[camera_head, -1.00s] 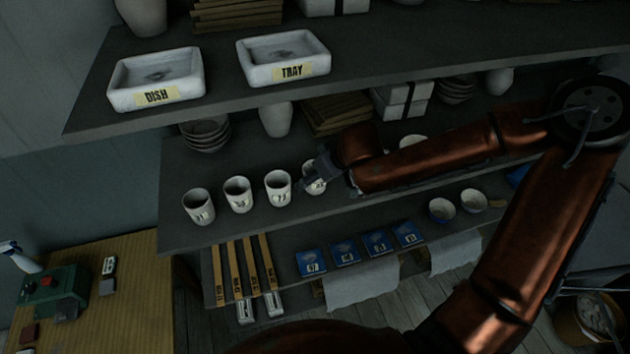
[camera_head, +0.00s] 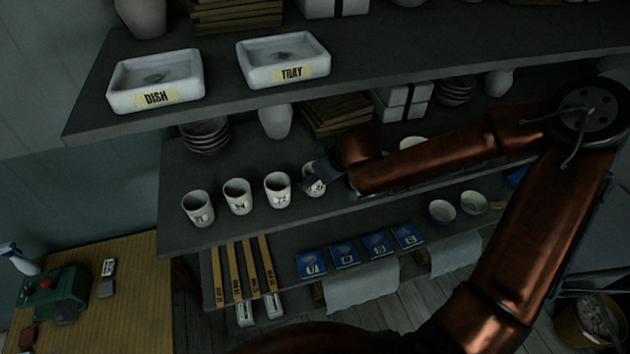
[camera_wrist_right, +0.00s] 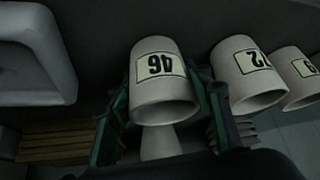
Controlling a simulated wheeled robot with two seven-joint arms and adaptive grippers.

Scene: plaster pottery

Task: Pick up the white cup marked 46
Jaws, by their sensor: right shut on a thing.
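The white cup marked 46 (camera_wrist_right: 160,85) stands between the two fingers of my right gripper (camera_wrist_right: 165,110) in the right wrist view, its number upside down there. In the head view the cup (camera_head: 312,186) is the rightmost in a row of white cups on the middle shelf, partly hidden by my right gripper (camera_head: 322,173). The gripper is shut on the cup. The cup appears to be at shelf level; I cannot tell whether its base touches the shelf. My left gripper is not in view.
A cup marked 72 (camera_wrist_right: 245,75) stands close beside the held cup, with more cups (camera_head: 237,196) along the row. The upper shelf (camera_head: 220,85), with a dish (camera_head: 155,80) and a tray (camera_head: 283,60), overhangs behind. Blue boxes (camera_head: 345,254) lie on the shelf below.

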